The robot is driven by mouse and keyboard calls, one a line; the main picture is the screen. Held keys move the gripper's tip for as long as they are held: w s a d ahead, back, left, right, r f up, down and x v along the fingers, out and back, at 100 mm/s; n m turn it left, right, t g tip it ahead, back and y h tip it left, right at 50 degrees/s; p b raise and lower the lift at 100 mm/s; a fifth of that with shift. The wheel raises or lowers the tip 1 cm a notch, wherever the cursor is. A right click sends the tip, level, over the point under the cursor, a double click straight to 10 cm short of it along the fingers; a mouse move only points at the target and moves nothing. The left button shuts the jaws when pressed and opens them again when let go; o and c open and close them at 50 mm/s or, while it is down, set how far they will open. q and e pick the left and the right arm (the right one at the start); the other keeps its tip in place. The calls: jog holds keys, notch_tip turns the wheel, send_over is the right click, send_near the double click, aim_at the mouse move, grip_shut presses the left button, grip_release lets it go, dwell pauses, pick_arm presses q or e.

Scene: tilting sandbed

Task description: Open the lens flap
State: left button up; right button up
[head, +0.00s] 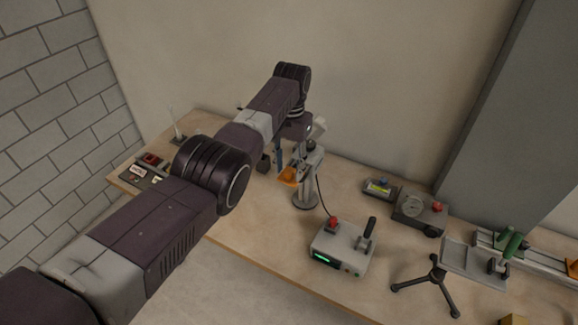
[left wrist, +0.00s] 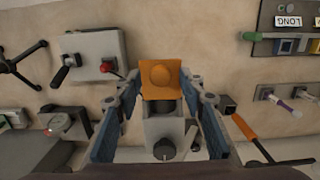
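The lens flap is an orange plate with a round raised middle (left wrist: 161,76). It sits on a grey device head (left wrist: 163,128) with a dark opening beside the flap. In the head view, the orange flap (head: 288,176) shows on the left side of the grey device on a round-footed stand (head: 305,198). I cannot tell the flap's exact angle. My left gripper (left wrist: 163,92) is open, its blue-padded fingers on either side of the device head and flap, with nothing visibly gripped. In the head view, my left gripper (head: 278,160) is partly hidden by its arm. My right gripper is out of view.
A box with a green display, red button and black lever (head: 340,247) stands front right of the device. A panel with a red part (head: 150,160) lies at the left.

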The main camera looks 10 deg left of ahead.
pick_arm(q)
jog(key=shift+r, duration=0.35)
notch_tip(320, 180, up, 11)
jog(key=shift+w+r, duration=0.2)
jog(key=shift+w, duration=0.15)
jog(key=shift+d, duration=0.1)
